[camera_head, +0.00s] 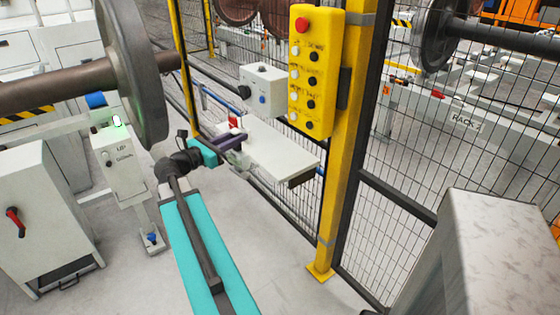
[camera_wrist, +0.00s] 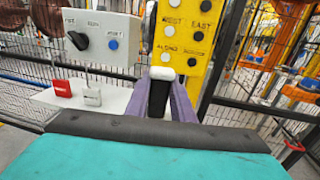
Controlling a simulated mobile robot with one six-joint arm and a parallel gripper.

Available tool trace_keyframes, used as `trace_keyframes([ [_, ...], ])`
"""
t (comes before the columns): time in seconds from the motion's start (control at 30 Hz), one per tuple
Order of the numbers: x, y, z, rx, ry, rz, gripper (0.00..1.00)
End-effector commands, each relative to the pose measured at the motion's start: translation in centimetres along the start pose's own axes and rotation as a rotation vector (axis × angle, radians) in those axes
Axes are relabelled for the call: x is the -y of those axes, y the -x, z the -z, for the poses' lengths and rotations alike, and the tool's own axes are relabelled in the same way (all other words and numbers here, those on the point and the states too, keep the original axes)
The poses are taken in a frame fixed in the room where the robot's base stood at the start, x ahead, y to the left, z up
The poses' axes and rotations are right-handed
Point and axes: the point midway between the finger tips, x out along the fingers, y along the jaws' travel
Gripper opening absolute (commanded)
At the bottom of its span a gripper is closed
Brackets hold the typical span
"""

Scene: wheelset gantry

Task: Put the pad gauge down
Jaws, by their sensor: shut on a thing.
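My gripper (camera_head: 232,142) has purple fingers and is at the left end of a white shelf (camera_head: 272,152). In the wrist view my gripper (camera_wrist: 165,92) is shut on a small dark piece with a white top, taken as the pad gauge (camera_wrist: 161,74). The gauge stands upright between the fingers; its lower end is hidden, and I cannot tell whether it touches the shelf. In the head view I cannot make out the gauge clearly. The shelf also shows in the wrist view (camera_wrist: 115,104), to the left of the fingers.
A red block (camera_wrist: 62,88) and a grey-white block (camera_wrist: 92,97) stand on the shelf. A grey switch box (camera_head: 263,88) is behind it. A yellow button panel (camera_head: 316,75) hangs on a yellow post (camera_head: 345,150). Wire fence rises behind. The shelf's right part looks bare.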

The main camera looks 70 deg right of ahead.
Motion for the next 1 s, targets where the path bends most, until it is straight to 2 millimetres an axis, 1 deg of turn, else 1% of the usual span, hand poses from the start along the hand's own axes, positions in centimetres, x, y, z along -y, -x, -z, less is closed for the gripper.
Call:
trace_keyframes([
  [0.03,0.8,-1.2,0.0,0.002,0.0,0.022,0.0],
  [0.2,3.2,-4.6,-0.2,0.001,0.0,0.085,0.0],
  [0.3,4.5,-6.2,-0.4,0.001,-0.001,0.115,0.0],
  [0.4,5.4,-7.3,-0.5,0.001,0.0,0.136,0.0],
  [0.6,6.1,-8.1,-0.6,0.001,0.001,0.152,0.0],
  [1.0,6.0,-8.3,-0.6,0.001,0.001,0.152,0.0],
])
